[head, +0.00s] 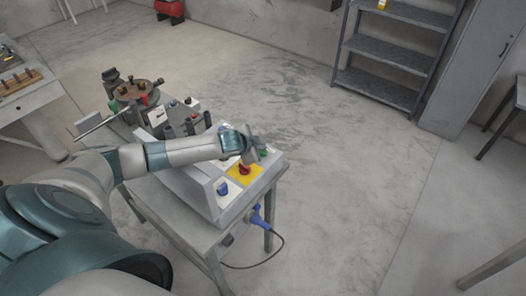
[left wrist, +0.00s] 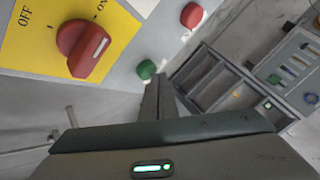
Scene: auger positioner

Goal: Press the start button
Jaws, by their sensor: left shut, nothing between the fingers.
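The green button (left wrist: 147,69), which I take as the start button, sits on the pale face of the control box in the left wrist view. In the head view, the green button (head: 264,153) is at the box's right end. My left gripper (head: 254,143) is shut and empty over that end of the box. In the left wrist view, the shut fingertips (left wrist: 157,80) are just beside the green button; I cannot tell whether they touch it. A red button (left wrist: 191,15) lies beyond it. My right gripper is not in view.
A red rotary knob (left wrist: 83,48) on a yellow OFF/ON plate has its white mark towards the ON side. A blue knob (head: 223,188) is nearer the box's front. The box stands on a grey table (head: 190,236) with the auger positioner (head: 136,96). Open floor lies to the right.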

